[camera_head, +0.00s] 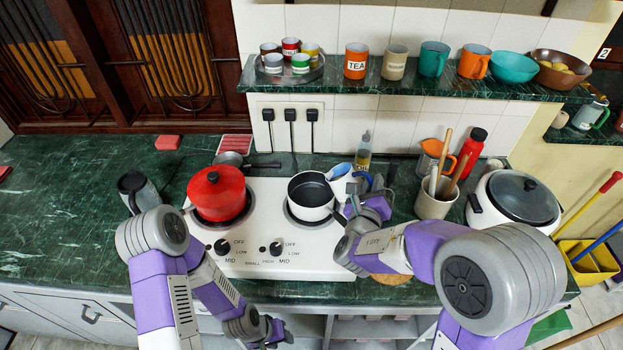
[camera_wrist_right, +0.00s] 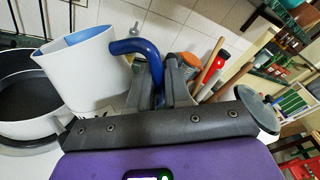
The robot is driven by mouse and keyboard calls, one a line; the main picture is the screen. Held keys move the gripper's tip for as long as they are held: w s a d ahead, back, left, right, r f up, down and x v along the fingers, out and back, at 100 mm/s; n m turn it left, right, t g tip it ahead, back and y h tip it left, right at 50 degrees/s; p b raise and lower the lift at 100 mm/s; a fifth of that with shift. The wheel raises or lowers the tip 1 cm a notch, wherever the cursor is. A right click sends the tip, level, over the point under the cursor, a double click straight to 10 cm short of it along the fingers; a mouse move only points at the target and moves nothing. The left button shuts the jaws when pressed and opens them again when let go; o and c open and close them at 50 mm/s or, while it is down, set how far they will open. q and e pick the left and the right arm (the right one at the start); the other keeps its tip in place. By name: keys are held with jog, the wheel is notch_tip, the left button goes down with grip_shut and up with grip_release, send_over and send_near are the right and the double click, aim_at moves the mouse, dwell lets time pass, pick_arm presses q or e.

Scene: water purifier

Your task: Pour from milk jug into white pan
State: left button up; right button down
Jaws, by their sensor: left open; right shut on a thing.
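The white pan (camera_head: 309,211), dark inside, sits on the right burner of the white stove. The milk jug (camera_head: 342,189) is white with a blue inside and blue handle. It is at the pan's right rim, above the stove; it seems slightly tilted toward the pan. No liquid stream shows. My right gripper (camera_head: 372,196) is shut on the jug's handle. In the right wrist view the jug (camera_wrist_right: 92,75) is left of the fingers (camera_wrist_right: 160,85), which close around the blue handle, and the pan (camera_wrist_right: 14,125) lies beyond. My left gripper (camera_head: 272,335) is open and empty in front of the counter.
A red pot (camera_head: 218,196) stands on the left burner. A grey mug (camera_head: 137,190) is left of the stove. A utensil holder (camera_head: 434,202), a red bottle (camera_head: 471,150) and a large lidded white pot (camera_head: 520,200) stand to the right. A shelf (camera_head: 420,85) with cups runs above.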

jog(key=shift+a+r, duration=0.2)
jog(key=shift+r, duration=0.1)
jog(key=shift+p, duration=0.4)
jog(key=shift+w+a+n+p, duration=0.15)
jog(key=shift+w+n+p, duration=0.05)
jog(key=shift+n+p, duration=0.35)
jog(key=shift+a+r, duration=0.1)
jog(key=shift+a, duration=0.1)
jog(key=shift+p, duration=0.3)
jog(key=shift+a+r+n+g+p, duration=0.1)
jog(key=shift+a+n+g+p, duration=0.1)
jog(key=shift+n+g+p, duration=0.25)
jog(key=shift+w, duration=0.1)
